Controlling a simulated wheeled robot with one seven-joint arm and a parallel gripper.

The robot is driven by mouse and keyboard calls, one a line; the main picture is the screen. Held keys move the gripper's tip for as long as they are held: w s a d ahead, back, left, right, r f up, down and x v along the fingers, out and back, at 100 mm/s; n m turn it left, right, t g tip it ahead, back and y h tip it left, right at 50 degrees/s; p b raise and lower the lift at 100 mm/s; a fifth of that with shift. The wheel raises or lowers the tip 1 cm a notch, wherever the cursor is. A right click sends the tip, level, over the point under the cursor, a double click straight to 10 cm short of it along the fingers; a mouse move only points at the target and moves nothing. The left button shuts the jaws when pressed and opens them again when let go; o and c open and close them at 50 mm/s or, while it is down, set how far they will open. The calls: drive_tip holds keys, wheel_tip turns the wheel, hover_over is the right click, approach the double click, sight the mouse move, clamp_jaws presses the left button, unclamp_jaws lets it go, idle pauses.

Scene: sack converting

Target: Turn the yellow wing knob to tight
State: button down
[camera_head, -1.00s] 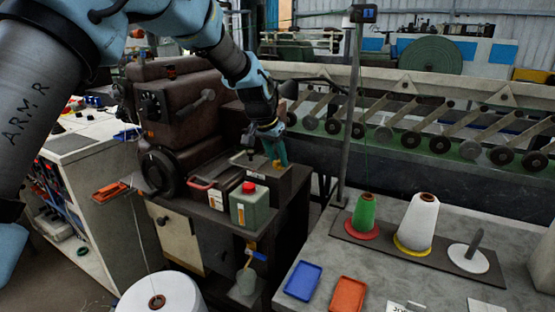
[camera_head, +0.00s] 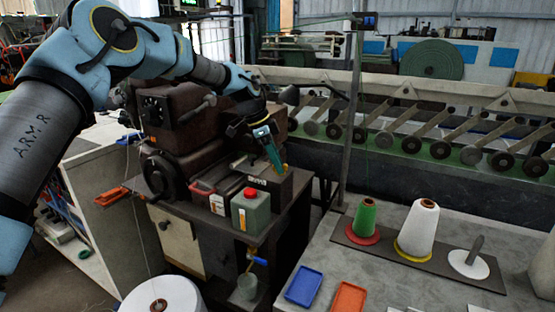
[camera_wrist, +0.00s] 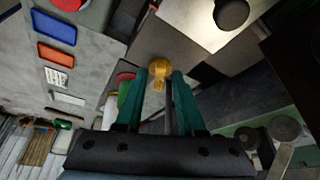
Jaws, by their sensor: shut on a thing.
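The yellow wing knob (camera_wrist: 159,72) sits between the teal fingertips of my gripper (camera_wrist: 160,84) in the wrist view. The fingers are shut on it from both sides. In the head view, a small bit of the yellow knob (camera_head: 285,168) shows at the tips of my gripper (camera_head: 279,164), above the dark box (camera_head: 268,190) on the machine's top. My gripper slants down to the right there. The knob's wings are partly covered by the fingers, and I cannot read a tight mark.
A green bottle with a red cap (camera_head: 250,209) stands close in front of the dark box. A red-handled tray (camera_head: 203,187) is to its left. A thin upright post (camera_head: 349,120) rises to the right. A grey table (camera_head: 390,265) holds thread cones and blue and orange trays.

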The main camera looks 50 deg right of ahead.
drive_tip(key=m+y+p, duration=0.1)
drive_tip(key=m, duration=0.1)
drive_tip(key=m+p, duration=0.1)
drive_tip(key=m, duration=0.2)
drive_tip(key=shift+w+d+m+g+y, duration=0.1)
drive_tip(key=shift+d+m+g+y, duration=0.05)
drive_tip(key=shift+m+g+y, duration=0.2)
idle(0.4)
drive_tip(key=c, duration=0.9)
unclamp_jaws()
drive_tip(key=shift+o, duration=0.2)
drive_tip(key=b+v, duration=0.1)
drive_tip(key=v, duration=0.9)
drive_tip(key=shift+w+r, duration=0.25)
drive_tip(key=shift+r, duration=0.1)
